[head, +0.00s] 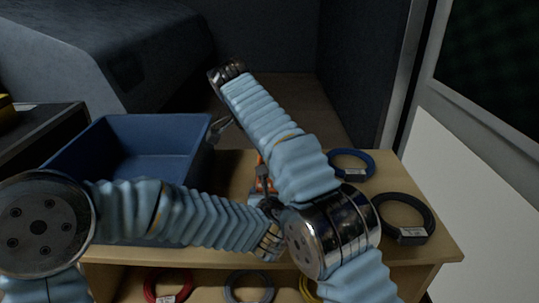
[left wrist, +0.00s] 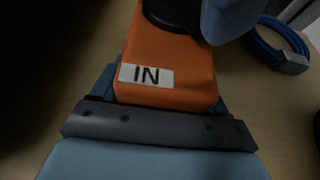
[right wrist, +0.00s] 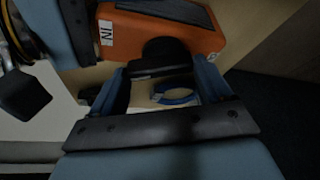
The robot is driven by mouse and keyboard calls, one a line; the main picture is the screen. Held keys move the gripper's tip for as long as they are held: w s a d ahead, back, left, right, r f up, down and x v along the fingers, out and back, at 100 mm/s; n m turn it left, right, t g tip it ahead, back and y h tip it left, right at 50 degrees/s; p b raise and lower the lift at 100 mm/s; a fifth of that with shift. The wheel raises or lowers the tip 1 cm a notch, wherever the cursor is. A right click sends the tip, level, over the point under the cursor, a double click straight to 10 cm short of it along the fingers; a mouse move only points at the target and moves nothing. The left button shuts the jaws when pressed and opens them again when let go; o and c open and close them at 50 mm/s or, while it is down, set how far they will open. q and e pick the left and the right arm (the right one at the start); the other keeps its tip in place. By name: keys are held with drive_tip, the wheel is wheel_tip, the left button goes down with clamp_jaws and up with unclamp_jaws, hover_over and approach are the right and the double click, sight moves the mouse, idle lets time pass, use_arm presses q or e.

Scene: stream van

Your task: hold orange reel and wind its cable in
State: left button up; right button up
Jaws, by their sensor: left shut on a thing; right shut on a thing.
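The orange reel (head: 260,158) is mostly hidden behind my arms in the head view. In the left wrist view its orange body (left wrist: 165,60), with a white "IN" label, sits between the fingers of my left gripper (left wrist: 160,95), which is shut on it. In the right wrist view the reel (right wrist: 205,38) lies across the top. A dark knob (right wrist: 165,55) on it sits between the fingers of my right gripper (right wrist: 163,80), which is shut on that knob. In the head view my right gripper is largely hidden by its arm. I cannot make out the reel's cable.
The wooden cart top has a blue bin (head: 130,135) at left. A blue cable coil (head: 352,163) and a black coil (head: 405,215) lie at right. Red (head: 168,285), grey (head: 248,287) and yellow (head: 308,290) coils are on the shelf below.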

drive_tip(key=shift+m, duration=0.3)
drive_tip(key=o, duration=1)
